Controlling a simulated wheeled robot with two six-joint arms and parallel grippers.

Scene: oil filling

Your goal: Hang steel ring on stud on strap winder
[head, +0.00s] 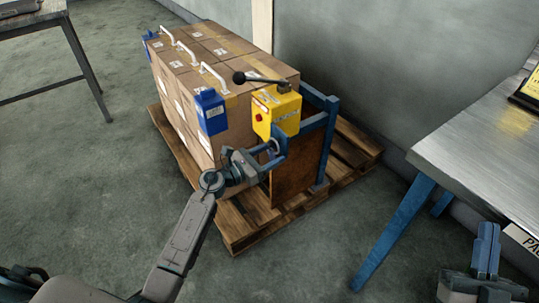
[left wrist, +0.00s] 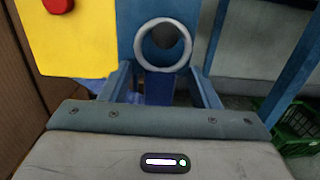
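The yellow strap winder (head: 276,110), with a black lever and a red button, is fixed to a blue frame beside the boxes. In the left wrist view its yellow housing (left wrist: 75,38) is at upper left. The pale steel ring (left wrist: 142,46) stands upright against a blue plate, with a dark round shape inside its opening. I cannot tell whether that is the stud. My left gripper (head: 277,152) is at the frame below the winder. My right gripper (head: 488,232) is at lower right, fingers together and empty.
Taped cardboard boxes (head: 183,75) with blue corner guards (head: 210,111) and white straps stand on a wooden pallet (head: 252,226). A steel table (head: 475,140) with blue legs is at right. A green crate (left wrist: 297,128) shows in the left wrist view.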

